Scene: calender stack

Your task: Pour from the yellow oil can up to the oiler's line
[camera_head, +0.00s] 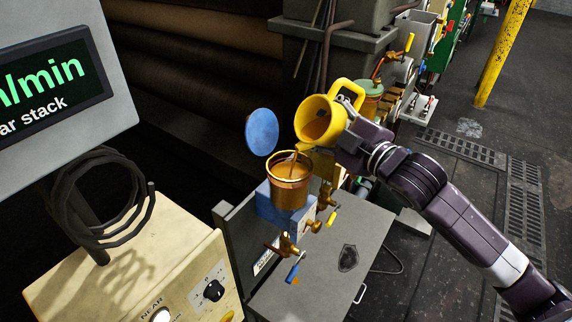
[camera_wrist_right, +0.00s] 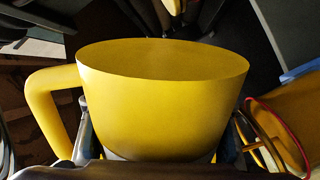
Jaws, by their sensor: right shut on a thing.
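The yellow oil can (camera_head: 318,118) is tilted over the oiler with its mouth toward the head camera. Brown oil shows inside it, and a thin brown stream runs from its lip into the oiler. The oiler (camera_head: 290,192) is an open amber cup with a brass rim on a blue block; brown oil shows inside. I cannot clearly tell its level against the line. The oiler's round blue lid (camera_head: 262,132) stands open at its left. My right gripper (camera_head: 350,127) is shut on the can, which fills the right wrist view (camera_wrist_right: 165,110). My left gripper is not in view.
Brass valves (camera_head: 285,246) stick out below the oiler above a grey cabinet (camera_head: 335,265). A cream control box (camera_head: 140,280) and grey display (camera_head: 60,85) are at left. Another oiler (camera_head: 370,98) stands behind the can. Dark rollers (camera_head: 200,75) lie at the back.

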